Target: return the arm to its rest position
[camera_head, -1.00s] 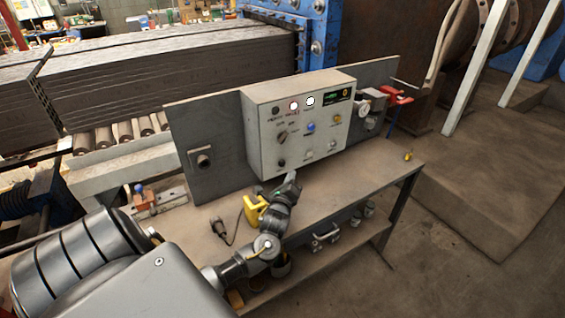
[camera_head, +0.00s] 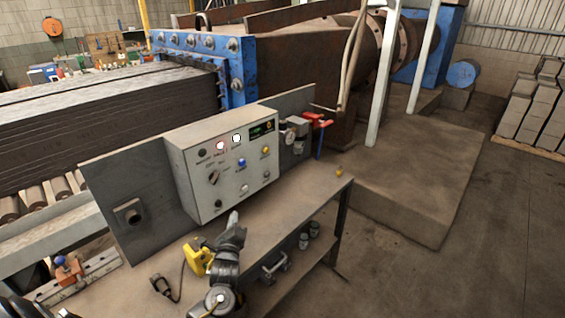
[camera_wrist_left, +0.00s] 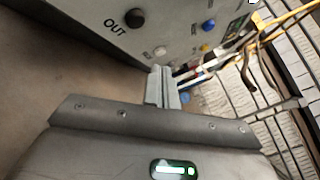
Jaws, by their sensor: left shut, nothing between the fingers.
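My left gripper (camera_head: 234,219) is shut and empty, near the lower front edge of the grey control box, over the workbench (camera_head: 165,262). Its arm comes up from the bottom of the head view, bent at a dark joint. In the left wrist view the two fingers (camera_wrist_left: 162,86) are pressed together and point toward the control box (camera_wrist_left: 90,22), beside its black OUT button (camera_wrist_left: 134,18). The control box (camera_head: 225,165) also stands upright on the bench in the head view, with lights, a selector and several buttons. My right gripper is not in view.
A yellow tool (camera_head: 196,262) lies close left of my arm, with a dark corded pendant (camera_head: 160,285) beside it. A red-and-blue device (camera_head: 68,268) stands at the bench's left end.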

